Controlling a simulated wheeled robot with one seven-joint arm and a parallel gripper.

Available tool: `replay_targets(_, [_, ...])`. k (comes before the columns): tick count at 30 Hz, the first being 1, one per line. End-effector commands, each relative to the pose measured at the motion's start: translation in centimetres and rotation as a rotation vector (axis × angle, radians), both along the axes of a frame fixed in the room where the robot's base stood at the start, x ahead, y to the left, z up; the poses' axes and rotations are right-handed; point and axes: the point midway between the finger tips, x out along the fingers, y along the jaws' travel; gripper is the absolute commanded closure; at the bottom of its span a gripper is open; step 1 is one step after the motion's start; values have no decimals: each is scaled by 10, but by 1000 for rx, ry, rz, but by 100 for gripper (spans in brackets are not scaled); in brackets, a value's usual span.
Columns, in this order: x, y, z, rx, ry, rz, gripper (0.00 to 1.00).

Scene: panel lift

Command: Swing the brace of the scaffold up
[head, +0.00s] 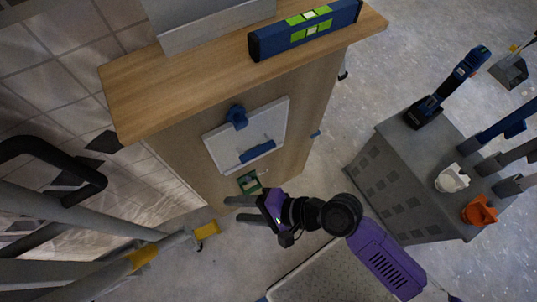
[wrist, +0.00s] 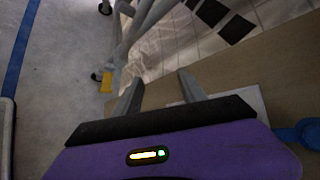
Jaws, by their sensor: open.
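The scaffold (head: 75,215) stands at the lower left of the head view, made of grey tubes with black and yellow parts. A low grey tube with a yellow end piece (head: 207,229) sticks out from it to the right; I cannot tell for certain whether this is the brace. My gripper (head: 233,208) is open and empty, its fingers pointing left, close to that yellow end and apart from it in the picture. In the wrist view my gripper (wrist: 158,82) has its two fingers spread, with the scaffold's tubes (wrist: 128,40) beyond them.
A wooden cabinet (head: 180,90) stands behind, with a blue level (head: 305,30) on top and a white panel (head: 245,135) with blue fittings on its front. A grey tool stand (head: 400,180) with several tools is at right. Grey floor (head: 345,100) lies open between them.

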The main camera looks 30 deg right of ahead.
Motion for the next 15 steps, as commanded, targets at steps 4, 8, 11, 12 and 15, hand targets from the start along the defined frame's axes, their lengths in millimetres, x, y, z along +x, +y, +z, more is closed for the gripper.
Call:
replay_targets(4, [-13, -25, 6, -133, -78, -28, 51])
replay_targets(8, [-22, -43, 11, -240, -141, -43, 51])
replay_targets(11, [-28, -54, 16, -307, -180, -48, 51])
replay_targets(12, [-30, -58, 17, -330, -193, -49, 51])
replay_targets(15, [-33, -64, 20, -373, -218, -52, 51])
